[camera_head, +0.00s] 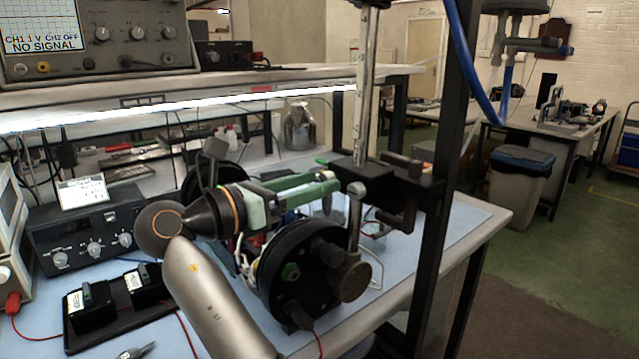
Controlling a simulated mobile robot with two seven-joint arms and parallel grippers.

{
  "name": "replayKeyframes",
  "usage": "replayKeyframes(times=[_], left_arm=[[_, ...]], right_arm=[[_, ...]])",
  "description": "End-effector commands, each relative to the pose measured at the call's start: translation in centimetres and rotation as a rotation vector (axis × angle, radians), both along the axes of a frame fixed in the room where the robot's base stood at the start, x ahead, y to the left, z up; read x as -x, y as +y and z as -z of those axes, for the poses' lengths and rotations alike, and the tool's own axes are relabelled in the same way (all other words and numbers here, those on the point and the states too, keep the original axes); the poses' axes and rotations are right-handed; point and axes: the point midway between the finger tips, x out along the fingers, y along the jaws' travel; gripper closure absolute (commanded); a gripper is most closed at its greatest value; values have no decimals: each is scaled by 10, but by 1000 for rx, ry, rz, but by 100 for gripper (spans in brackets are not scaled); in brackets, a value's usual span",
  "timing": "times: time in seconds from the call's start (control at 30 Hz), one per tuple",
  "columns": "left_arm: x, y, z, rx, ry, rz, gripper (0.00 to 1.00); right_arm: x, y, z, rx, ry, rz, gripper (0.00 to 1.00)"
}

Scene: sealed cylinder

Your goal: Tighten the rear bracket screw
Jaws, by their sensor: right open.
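A dark round cylinder unit (312,282) stands on the blue bench mat, its round end plate facing me. A metal rod with a round knob (355,200) rises at its right side. My right gripper (326,188), with pale green fingers, is above the cylinder unit. It is open and points right, towards a black clamp block (372,178) on an upright metal post. I cannot tell whether its fingertips touch anything. The rear bracket and its screw cannot be made out; the far side of the unit is largely hidden behind my arm and gripper. My left gripper is not in view.
A dark upright frame post (447,190) stands at the bench's right edge. A black control box (85,240) and a black tray with two black modules (118,300) are at left. Loose wires lie around the unit. The mat (470,222) is clear at right.

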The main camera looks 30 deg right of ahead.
Motion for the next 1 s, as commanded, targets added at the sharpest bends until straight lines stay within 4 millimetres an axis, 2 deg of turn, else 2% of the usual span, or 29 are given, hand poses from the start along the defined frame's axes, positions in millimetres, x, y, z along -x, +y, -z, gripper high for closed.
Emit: replayKeyframes(times=[0.53,1.0], left_arm=[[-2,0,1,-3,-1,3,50],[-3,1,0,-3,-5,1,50]], right_arm=[[3,3,0,0,-1,0,39],[3,3,0,0,0,1,92]])
